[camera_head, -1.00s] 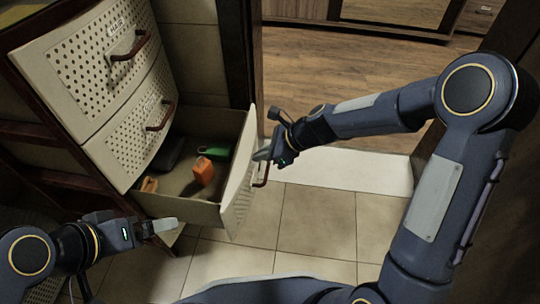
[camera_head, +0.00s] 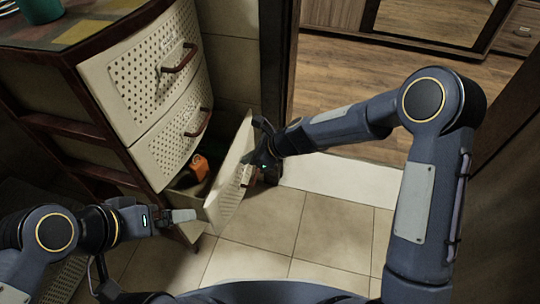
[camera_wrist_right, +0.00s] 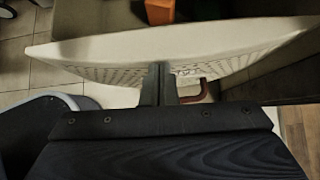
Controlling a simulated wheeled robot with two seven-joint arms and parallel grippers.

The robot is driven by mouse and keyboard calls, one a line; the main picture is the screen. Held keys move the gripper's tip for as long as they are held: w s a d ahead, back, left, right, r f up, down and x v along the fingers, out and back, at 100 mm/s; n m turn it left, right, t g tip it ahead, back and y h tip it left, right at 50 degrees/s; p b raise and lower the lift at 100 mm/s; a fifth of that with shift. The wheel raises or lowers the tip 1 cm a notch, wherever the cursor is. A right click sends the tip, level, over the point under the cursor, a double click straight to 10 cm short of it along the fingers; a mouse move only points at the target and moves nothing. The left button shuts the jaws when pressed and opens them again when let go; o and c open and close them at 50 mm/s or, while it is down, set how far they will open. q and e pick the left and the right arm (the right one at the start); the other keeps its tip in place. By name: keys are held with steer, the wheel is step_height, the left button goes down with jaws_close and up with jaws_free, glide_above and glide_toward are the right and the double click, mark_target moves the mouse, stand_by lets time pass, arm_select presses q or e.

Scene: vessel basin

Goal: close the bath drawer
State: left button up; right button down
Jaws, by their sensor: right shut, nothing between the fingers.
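The bottom bath drawer stands partly open; its pale perforated front (camera_head: 229,183) juts out from the cabinet. It also shows in the right wrist view (camera_wrist_right: 110,50), seen from above. My right gripper (camera_head: 251,159) is shut and empty at the outer face of this front. In the right wrist view its fingertips (camera_wrist_right: 158,72) meet or nearly meet the front, beside the red-brown handle (camera_wrist_right: 206,91). My left gripper (camera_head: 182,215) is just in front of the drawer's near side, apart from the handle; its jaw opening cannot be made out.
An orange object (camera_head: 199,167) lies in the drawer. Two upper drawers (camera_head: 140,70) of the cabinet are shut. A dark door frame (camera_head: 277,70) stands close behind my right gripper. Tiled floor (camera_head: 270,225) is clear in front.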

steer(key=w+a+p, duration=0.2)
steer(key=a+p, duration=0.2)
steer(key=a, duration=0.5)
steer(key=shift+w+a, duration=0.3)
steer(key=shift+a, duration=0.1)
steer(key=shift+d, duration=0.1)
